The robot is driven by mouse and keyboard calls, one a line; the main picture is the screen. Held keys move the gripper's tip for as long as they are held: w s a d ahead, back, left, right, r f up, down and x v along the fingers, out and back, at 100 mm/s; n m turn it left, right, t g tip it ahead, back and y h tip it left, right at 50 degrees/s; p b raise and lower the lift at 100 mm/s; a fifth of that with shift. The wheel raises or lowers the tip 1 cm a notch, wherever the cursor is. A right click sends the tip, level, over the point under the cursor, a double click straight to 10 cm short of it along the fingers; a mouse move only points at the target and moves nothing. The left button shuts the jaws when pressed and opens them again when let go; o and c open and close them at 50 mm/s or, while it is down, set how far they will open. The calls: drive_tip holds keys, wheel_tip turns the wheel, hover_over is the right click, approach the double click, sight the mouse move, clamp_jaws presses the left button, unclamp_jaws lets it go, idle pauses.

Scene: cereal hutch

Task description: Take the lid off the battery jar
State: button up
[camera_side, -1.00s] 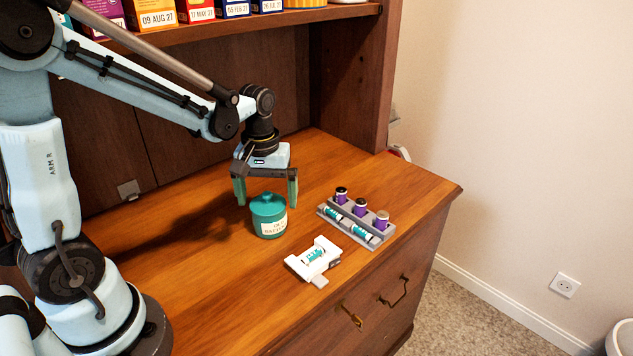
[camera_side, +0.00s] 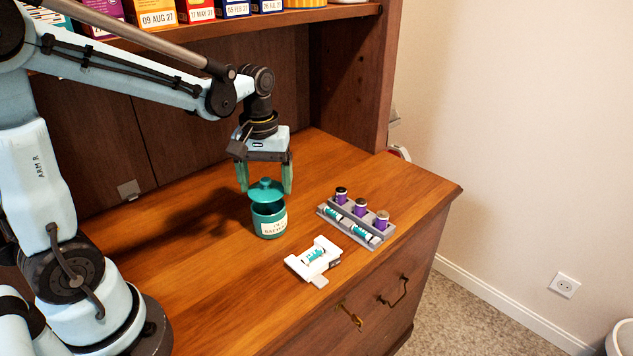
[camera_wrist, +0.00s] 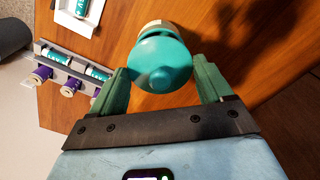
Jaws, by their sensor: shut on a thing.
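The teal battery jar (camera_side: 271,228) with a cream label stands upright on the wooden top, its dark opening partly showing. Its teal knobbed lid (camera_side: 266,190) is raised a little above the rim, apart from it at the front. My gripper (camera_side: 266,182) is shut on the lid, a green finger at each side. In the wrist view the lid (camera_wrist: 160,65) sits between the fingertips (camera_wrist: 162,80) and covers most of the jar, whose pale label edge shows beyond it.
Right of the jar, a grey rack (camera_side: 345,230) holds several purple and teal-white batteries. In front is a white holder (camera_side: 313,262) with a teal-white battery. The shelf (camera_side: 200,32) with boxes is above and behind. The wooden top (camera_side: 200,280) left of the jar is clear.

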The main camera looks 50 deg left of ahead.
drive_tip(key=s+d+r, duration=0.4)
drive_tip(key=d+r, duration=0.3)
drive_tip(key=d, duration=0.4)
drive_tip(key=n, duration=0.5)
hover_over(298, 206)
wheel_tip(298, 206, down, 12)
drive_tip(key=shift+f, duration=0.15)
drive_tip(key=shift+d+f, duration=0.1)
drive_tip(key=shift+f, duration=1.9)
drive_tip(key=shift+f, duration=0.1)
drive_tip(key=o, duration=1)
drive_tip(key=shift+c, duration=0.2)
